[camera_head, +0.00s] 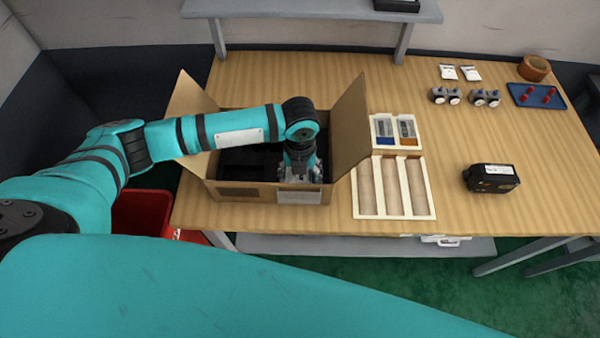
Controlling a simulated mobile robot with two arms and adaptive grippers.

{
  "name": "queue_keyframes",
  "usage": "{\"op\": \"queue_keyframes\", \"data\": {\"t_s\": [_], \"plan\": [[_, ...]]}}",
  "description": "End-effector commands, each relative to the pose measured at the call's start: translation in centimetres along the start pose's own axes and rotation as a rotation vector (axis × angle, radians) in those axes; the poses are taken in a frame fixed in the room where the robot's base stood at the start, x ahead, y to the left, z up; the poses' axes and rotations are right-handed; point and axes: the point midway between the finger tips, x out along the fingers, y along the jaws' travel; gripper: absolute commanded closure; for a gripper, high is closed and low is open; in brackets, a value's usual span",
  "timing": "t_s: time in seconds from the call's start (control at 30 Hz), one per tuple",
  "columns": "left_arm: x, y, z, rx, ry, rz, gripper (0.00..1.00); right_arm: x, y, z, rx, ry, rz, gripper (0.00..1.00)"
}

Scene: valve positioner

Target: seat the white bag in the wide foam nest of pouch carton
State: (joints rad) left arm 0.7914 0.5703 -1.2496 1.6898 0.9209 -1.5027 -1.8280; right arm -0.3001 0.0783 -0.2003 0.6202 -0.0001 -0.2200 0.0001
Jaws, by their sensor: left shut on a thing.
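The pouch carton (250,192) is an open brown cardboard box on the table, with its side flaps raised. Black foam (242,162) lines its inside. My left arm reaches in over the left flap, and my left gripper (300,176) points down inside the carton's right part, close to the front wall. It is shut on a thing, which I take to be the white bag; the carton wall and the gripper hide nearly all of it. I cannot tell whether it touches the foam. My right gripper is not in view.
Right of the carton are a divided wooden tray (430,200) and a small tray (395,117) with blue and orange compartments. A black device (490,178) stands farther right. Two white packets (448,72), metal fittings (445,95), a blue tray (522,90) and a wooden bowl (534,68) are at back right.

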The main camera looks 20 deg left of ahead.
Motion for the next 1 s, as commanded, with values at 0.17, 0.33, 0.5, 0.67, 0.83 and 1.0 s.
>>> {"op": "queue_keyframes", "data": {"t_s": [0.17,0.33,0.5,0.67,0.83,1.0], "plan": [[0.5,0.0,0.0,0.000,0.000,0.000,0.63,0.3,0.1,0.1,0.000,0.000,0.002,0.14],[1.0,0.0,0.0,0.000,0.000,0.000,0.63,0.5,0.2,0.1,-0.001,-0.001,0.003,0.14],[1.4,0.0,0.0,0.000,0.001,0.000,0.63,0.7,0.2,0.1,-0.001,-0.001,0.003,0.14],[1.8,0.0,0.0,0.000,0.001,0.001,0.63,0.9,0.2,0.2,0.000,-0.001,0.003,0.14],[2.2,0.0,0.0,0.000,0.001,0.001,0.63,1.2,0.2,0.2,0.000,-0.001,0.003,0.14],[2.5,0.0,0.0,0.000,0.001,0.000,0.63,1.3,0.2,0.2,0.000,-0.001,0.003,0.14]]}}
